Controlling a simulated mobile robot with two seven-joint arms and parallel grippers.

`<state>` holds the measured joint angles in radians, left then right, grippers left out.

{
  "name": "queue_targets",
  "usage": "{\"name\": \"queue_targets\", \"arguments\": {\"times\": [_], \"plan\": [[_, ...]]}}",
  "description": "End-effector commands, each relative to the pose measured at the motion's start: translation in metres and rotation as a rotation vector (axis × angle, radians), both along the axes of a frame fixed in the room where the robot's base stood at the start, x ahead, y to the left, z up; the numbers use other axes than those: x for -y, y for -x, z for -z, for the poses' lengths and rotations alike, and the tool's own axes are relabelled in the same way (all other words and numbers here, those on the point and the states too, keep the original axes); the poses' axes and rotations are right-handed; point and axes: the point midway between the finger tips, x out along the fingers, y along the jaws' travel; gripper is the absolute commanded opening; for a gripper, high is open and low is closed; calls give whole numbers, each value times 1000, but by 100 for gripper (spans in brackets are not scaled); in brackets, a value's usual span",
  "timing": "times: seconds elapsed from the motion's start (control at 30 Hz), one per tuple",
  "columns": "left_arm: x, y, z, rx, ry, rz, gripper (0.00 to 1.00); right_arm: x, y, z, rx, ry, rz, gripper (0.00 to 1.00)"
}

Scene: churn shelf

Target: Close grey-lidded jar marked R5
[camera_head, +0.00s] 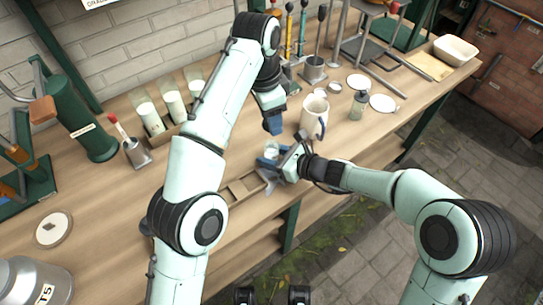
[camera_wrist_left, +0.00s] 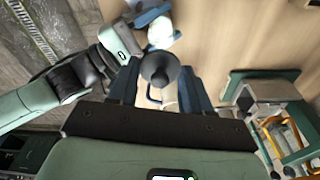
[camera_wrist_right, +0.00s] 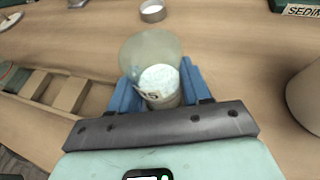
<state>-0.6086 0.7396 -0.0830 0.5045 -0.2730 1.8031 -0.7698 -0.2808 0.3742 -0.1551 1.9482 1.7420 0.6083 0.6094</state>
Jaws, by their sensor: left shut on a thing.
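The jar (camera_wrist_right: 162,88) is small and clear, with pale contents and a partly visible mark. The jar also shows in the head view (camera_head: 271,151) at the bench's front edge. My left gripper (camera_head: 272,126) is above and behind the jar, shut on a dark grey round lid (camera_wrist_left: 160,68). The lid is apart from the jar; its underside is hidden.
A cream mug (camera_head: 314,116) stands close to the right of my left gripper. A wooden divided tray (camera_head: 243,188) lies left of the jar. The bench front right is clear.

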Motion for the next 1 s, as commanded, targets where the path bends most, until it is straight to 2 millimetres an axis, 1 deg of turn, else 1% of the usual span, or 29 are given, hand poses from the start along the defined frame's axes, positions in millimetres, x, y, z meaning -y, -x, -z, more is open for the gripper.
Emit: {"name": "queue_targets", "arguments": {"times": [0.17, 0.37, 0.5, 0.6, 0.7, 1.0], "plan": [[0, 0, 4, -1, -1, 0, 21, 0, 0, 0, 0, 0, 0, 0], [-1, 0, 21, -2, 0, -1, 21, 0, 0, 0, 0, 0, 0, 0], [-2, 1, 38, -5, 0, 0, 21, 0, 0, 0, 0, 0, 0, 0], [-1, 1, 47, -4, 1, 0, 21, 0, 0, 0, 0, 0, 0, 0], [-1, 1, 50, -2, 2, 0, 21, 0, 0, 0, 0, 0, 0, 0], [-1, 0, 50, -2, 2, 0, 21, 0, 0, 0, 0, 0, 0, 0]]}}
